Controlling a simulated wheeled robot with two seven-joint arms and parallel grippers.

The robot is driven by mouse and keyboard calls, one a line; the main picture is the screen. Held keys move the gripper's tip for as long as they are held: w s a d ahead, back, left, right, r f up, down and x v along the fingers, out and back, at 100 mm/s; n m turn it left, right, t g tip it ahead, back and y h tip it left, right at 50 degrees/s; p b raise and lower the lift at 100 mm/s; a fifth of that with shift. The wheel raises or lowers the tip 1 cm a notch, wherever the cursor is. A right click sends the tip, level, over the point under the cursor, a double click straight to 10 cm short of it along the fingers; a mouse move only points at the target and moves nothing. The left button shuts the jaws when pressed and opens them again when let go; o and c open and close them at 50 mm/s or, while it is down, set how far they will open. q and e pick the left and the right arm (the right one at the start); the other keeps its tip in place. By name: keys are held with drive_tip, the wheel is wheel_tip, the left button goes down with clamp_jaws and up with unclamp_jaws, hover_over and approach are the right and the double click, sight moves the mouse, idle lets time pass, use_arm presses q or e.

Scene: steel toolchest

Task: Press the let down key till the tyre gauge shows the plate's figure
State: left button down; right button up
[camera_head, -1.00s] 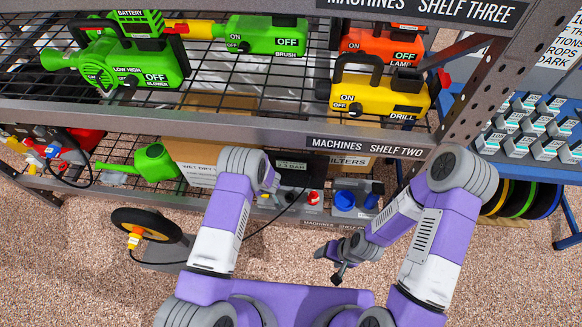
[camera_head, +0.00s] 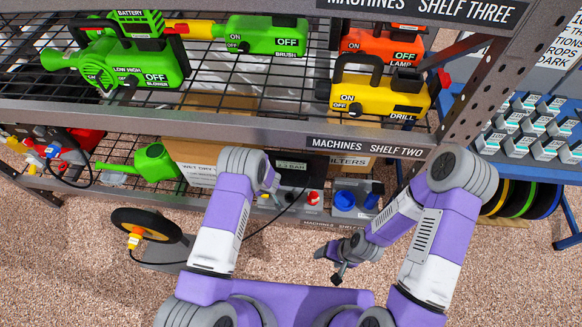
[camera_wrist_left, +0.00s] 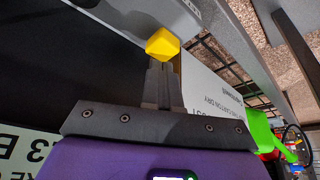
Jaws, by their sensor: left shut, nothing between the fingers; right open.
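In the left wrist view a yellow faceted key (camera_wrist_left: 174,43) sits right at the tips of my left gripper (camera_wrist_left: 165,66), whose fingers are shut with nothing between them. I cannot tell whether they touch it or how far it is pressed. A pale plate (camera_wrist_left: 30,150) with an upside-down "3 B" shows at lower left. In the head view a label reading about 2.3 BAR (camera_head: 291,166) shows on the dark machine (camera_head: 297,180) on the bottom shelf; the gauge reading is not legible. The left fingers are hidden there. My right gripper (camera_head: 328,266) is open and empty, low in front of the shelf.
A small wheel (camera_head: 146,224) stands on the floor at left, joined to a black hose. A red knob (camera_head: 313,198) and a blue-capped item (camera_head: 345,200) sit right of the machine. The shelf two edge (camera_head: 220,125) runs above.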

idle(0.4)
use_arm(q)
drive_tip(key=shift+f+b, duration=1.1)
drive_tip(key=shift+f, duration=0.2)
drive_tip(key=shift+r, duration=0.1)
drive_tip(key=shift+r+p, duration=0.6)
idle(0.6)
